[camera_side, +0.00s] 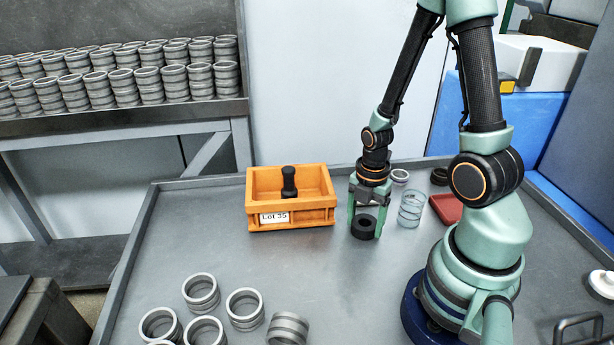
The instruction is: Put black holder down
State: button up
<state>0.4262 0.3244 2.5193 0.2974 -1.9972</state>
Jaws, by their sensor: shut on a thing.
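The black holder (363,228) is a short, dark ring-shaped piece with a round opening on top. My gripper (366,215) points down from above and is shut on it, with one green finger on each side. The holder is at or just above the grey table, to the right of the orange box; I cannot tell if its underside touches the table.
An orange box (318,215) labelled "Lot 35" holds a black upright piece (289,183). A clear coil-like cylinder (411,209), a red tray (446,208) and a dark ring (439,177) stand to the right. Several grey rings (245,309) lie in front. The table's middle (300,265) is clear.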

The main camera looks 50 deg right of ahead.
aim_at(365, 222)
jog(key=o, duration=1.4)
jog(key=shift+c, duration=0.2)
notch_tip(365, 222, up, 12)
jog(key=w+a+r+m+t, duration=0.2)
jog(key=a+r+m, duration=0.3)
jog(key=m, duration=0.4)
jog(key=w+a+r+m+t, duration=0.3)
jog(key=a+r+m, duration=0.2)
jog(key=r+m, duration=0.2)
jog(key=shift+a+r+m+t, duration=0.3)
jog(key=shift+m, duration=0.7)
jog(key=shift+w, duration=0.1)
